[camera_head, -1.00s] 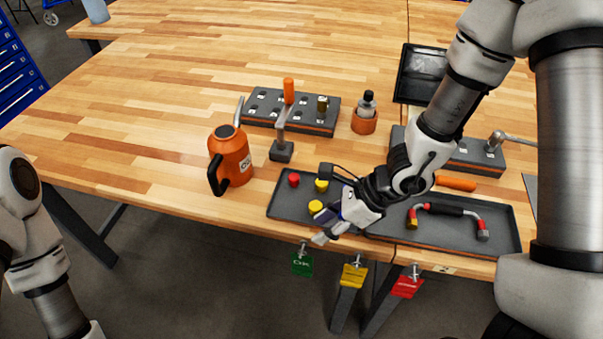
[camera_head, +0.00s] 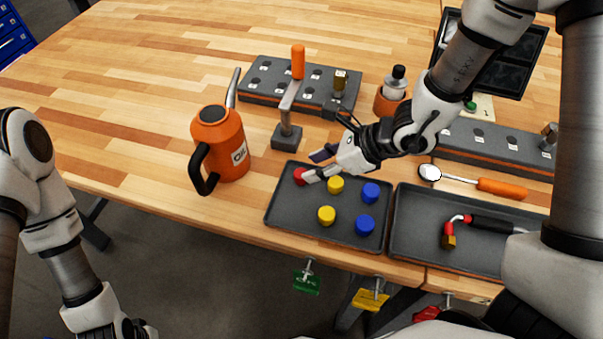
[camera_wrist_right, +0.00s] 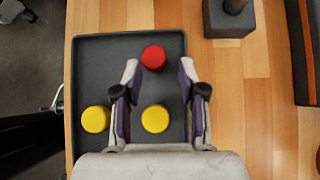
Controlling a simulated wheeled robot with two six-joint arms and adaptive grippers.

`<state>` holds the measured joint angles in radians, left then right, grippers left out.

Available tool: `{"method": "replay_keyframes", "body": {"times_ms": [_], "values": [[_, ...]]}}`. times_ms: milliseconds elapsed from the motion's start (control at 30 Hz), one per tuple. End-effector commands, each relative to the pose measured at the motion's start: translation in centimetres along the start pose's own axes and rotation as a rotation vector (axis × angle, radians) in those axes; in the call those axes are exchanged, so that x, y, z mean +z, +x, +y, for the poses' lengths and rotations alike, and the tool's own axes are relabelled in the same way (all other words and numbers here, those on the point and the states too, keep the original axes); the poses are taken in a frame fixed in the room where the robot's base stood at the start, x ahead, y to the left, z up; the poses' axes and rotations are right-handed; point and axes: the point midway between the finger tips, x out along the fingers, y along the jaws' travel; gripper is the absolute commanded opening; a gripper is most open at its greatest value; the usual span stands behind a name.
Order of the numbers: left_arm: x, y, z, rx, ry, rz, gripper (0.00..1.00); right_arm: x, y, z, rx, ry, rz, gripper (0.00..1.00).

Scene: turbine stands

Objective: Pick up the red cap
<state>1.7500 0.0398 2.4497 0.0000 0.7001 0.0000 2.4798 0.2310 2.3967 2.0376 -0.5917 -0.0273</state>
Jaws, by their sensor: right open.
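The red cap (camera_head: 299,176) lies in the far left corner of a dark grey tray (camera_head: 283,208) on the wooden table. In the right wrist view the red cap (camera_wrist_right: 154,58) shows between and just beyond my open fingertips. My right gripper (camera_head: 315,165) is open and empty above the tray, close to the red cap, and its finger partly overlaps the cap in the head view. The right gripper's two fingers (camera_wrist_right: 158,72) stand apart in the wrist view. My left arm shows at the left edge of the head view, but its gripper is out of the picture.
Yellow caps (camera_head: 326,215) and blue caps (camera_head: 365,225) share the tray. A second tray (camera_head: 420,250) with a red-ended tool stands right. An orange oil can (camera_head: 220,145) stands left, and a small grey stand (camera_head: 287,138) is behind the tray.

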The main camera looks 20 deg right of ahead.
Motion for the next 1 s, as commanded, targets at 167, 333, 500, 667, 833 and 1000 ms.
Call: {"method": "replay_keyframes", "body": {"times_ms": [167, 333, 500, 667, 833, 1000], "values": [[0.0, -1.4, 0.0, 0.000, 0.000, 0.000, 0.00, 0.1, 2.8, 0.4, 0.004, -0.004, 0.006, 0.41], [0.0, -1.5, 0.0, 0.000, 0.000, 0.000, 0.00, 0.1, 4.7, 0.3, 0.002, -0.002, 0.001, 0.41], [0.0, -1.4, 0.0, 0.000, 0.000, 0.000, 0.00, 0.0, 4.8, 0.3, 0.001, -0.001, 0.000, 0.41], [0.0, -1.4, 0.0, 0.000, 0.000, 0.000, 0.00, 0.0, 4.8, 0.3, 0.001, -0.001, 0.000, 0.10], [0.0, -1.4, 0.0, 0.000, 0.000, 0.000, 0.00, 0.0, 4.7, 0.3, 0.001, -0.001, 0.000, 0.10], [0.0, -1.6, 0.0, 0.000, 0.000, 0.000, 0.00, 0.2, 4.6, 0.2, 0.001, -0.001, 0.000, 0.10]]}}
